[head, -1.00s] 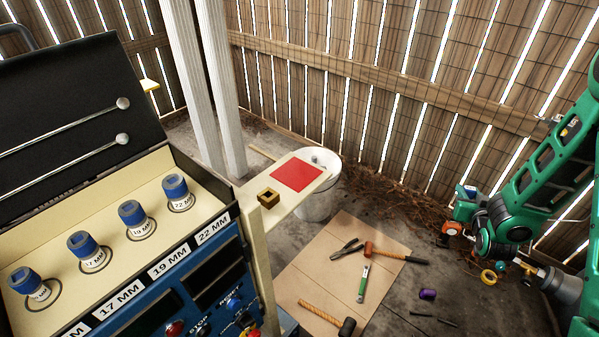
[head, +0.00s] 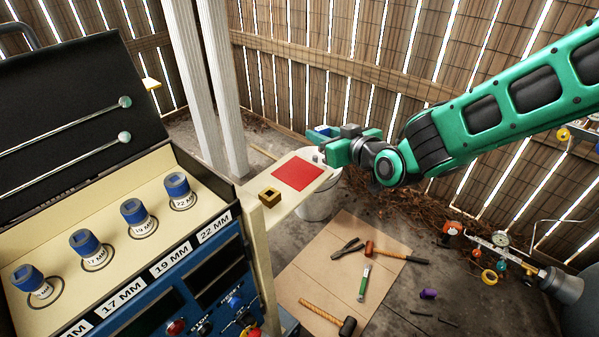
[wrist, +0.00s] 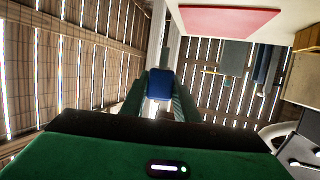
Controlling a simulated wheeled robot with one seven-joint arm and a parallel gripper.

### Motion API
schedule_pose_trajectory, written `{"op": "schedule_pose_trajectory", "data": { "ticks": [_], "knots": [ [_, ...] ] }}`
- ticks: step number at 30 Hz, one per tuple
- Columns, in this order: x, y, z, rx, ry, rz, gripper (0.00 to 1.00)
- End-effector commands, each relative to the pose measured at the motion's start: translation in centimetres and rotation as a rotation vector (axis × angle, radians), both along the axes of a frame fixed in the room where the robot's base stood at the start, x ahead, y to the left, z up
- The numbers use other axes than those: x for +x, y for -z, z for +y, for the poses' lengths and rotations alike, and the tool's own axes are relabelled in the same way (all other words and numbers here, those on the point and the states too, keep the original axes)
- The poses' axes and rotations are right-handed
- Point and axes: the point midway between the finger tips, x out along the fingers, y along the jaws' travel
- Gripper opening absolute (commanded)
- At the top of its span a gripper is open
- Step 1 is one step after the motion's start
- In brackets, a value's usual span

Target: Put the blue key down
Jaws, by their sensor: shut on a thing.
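My green gripper (head: 338,146) is shut on the blue key (head: 322,131) and holds it in the air above the far end of the cream side shelf (head: 277,208). In the wrist view the blue key (wrist: 160,84) sits between the two green fingers (wrist: 159,98), with a pale lower part below its blue top. The red square (head: 297,174) lies flat on the shelf, nearer than the gripper in the head view, with nothing on it. It also shows in the wrist view (wrist: 228,20).
A small brown square block (head: 269,197) with a hollow top stands on the shelf beside the red square. Blue sockets (head: 133,212) stand in the machine's panel at left. A white bucket (head: 318,205) is below the shelf. Tools lie on a floor board (head: 323,262).

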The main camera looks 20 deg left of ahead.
Motion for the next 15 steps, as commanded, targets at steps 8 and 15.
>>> {"op": "schedule_pose_trajectory", "data": {
  "ticks": [8,15],
  "knots": [
    [-9.9,-5.3,8.5,0.002,-0.246,-0.003,0.05],
    [-14.2,-7.0,11.1,0.001,-0.343,-0.001,0.05]
  ]
}}
